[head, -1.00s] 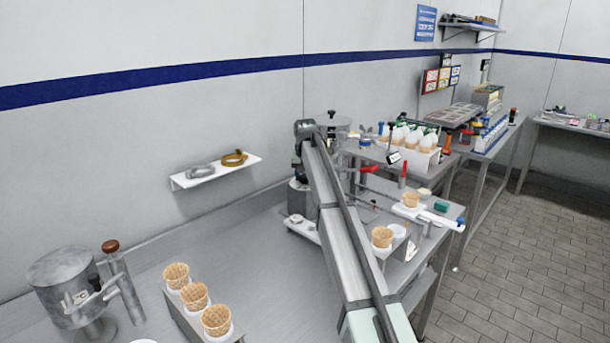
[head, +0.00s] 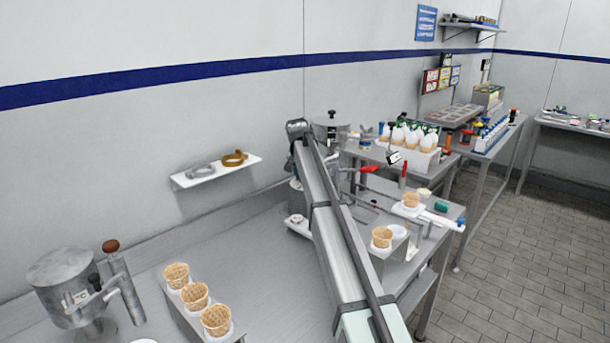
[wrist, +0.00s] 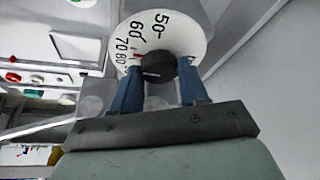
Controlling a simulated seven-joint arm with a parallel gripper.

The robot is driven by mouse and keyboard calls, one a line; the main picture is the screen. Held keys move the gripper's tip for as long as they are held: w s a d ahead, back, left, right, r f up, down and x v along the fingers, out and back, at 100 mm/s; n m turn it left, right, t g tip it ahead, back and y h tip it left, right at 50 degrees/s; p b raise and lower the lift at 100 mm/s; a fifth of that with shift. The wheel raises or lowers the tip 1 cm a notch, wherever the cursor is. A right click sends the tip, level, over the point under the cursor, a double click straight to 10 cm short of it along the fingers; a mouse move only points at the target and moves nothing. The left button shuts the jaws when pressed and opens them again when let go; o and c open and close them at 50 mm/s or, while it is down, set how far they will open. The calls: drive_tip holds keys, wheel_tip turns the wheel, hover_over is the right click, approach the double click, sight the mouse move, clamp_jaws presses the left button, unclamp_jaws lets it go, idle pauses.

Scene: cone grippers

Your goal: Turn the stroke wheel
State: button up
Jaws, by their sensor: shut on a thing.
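The stroke wheel shows in the wrist view as a white dial (wrist: 187,28) with black numbers, 50, 60, 70 and 80 among them, and a black knob (wrist: 158,68) at its middle. A small red mark shows beside the knob. My gripper (wrist: 160,85) has its two blue fingers on either side of the black knob and is shut on it. In the head view my arm crosses the middle of the picture and hides the dial and the gripper's fingers.
Another cone (head: 382,236) stands right of my arm. Bare bench (head: 270,270) lies left of my arm.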

drive_tip(key=shift+a+m+h, duration=0.1)
drive_tip(key=shift+m+h, duration=0.3)
drive_tip(key=shift+m, duration=0.7)
drive_tip(key=shift+g, duration=0.3)
drive_tip(key=o, duration=1)
drive_tip(key=shift+o, duration=0.2)
drive_tip(key=v, duration=1.3)
drive_tip(key=shift+r, duration=0.35)
drive_tip(key=shift+s, duration=0.2)
